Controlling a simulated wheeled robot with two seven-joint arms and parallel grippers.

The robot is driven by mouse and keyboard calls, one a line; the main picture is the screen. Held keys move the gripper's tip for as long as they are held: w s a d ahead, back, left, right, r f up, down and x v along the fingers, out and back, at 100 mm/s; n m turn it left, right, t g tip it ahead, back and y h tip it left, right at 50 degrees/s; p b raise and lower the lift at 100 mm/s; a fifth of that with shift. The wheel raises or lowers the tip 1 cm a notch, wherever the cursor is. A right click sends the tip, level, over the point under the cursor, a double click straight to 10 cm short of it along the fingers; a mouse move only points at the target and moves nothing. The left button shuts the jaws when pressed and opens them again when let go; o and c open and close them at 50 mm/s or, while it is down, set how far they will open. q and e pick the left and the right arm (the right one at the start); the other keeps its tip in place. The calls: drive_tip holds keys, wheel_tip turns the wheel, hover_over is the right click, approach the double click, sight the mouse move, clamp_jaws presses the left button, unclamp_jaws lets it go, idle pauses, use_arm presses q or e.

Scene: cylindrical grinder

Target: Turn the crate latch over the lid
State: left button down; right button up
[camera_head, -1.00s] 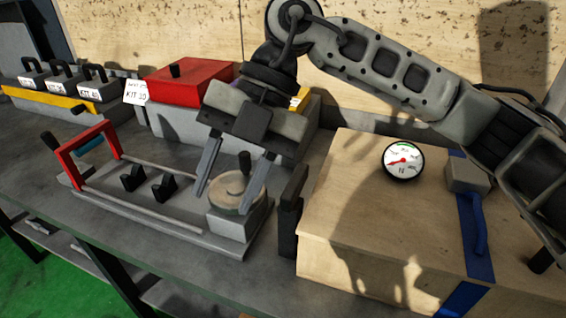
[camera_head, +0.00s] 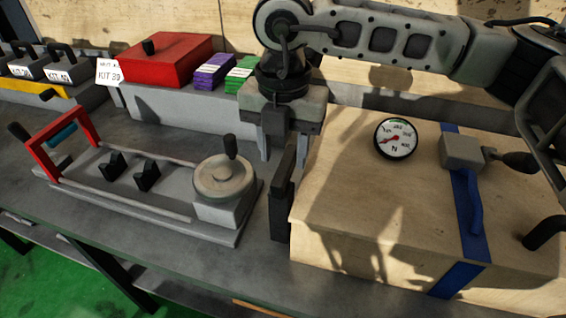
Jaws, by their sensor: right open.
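The wooden crate (camera_head: 350,245) stands on the right of the bench with its lid (camera_head: 340,180) down. The dark crate latch (camera_head: 281,205) stands upright at the crate's left end, beside the lid and not across it. My right gripper (camera_head: 284,155) is open and points down at the latch's top, one finger to each side in the picture. The latch hides part of the fingers, and I cannot tell whether they touch it. My left gripper is out of view.
A round dial gauge (camera_head: 396,138) and a blue strap (camera_head: 467,195) with a grey ratchet block are on the lid. A fixture with a handwheel (camera_head: 223,178) stands left of the latch. Behind are a red-lidded kit box (camera_head: 168,75) and purple and green packs (camera_head: 213,72).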

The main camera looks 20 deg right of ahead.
sight(283, 169)
wheel_tip(283, 169, down, 4)
drive_tip(key=shift+r, duration=0.15)
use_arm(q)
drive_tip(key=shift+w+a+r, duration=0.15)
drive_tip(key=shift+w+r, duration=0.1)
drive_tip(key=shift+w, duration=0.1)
use_arm(e)
drive_tip(key=shift+f, duration=0.4)
drive_tip(key=shift+c, duration=0.3)
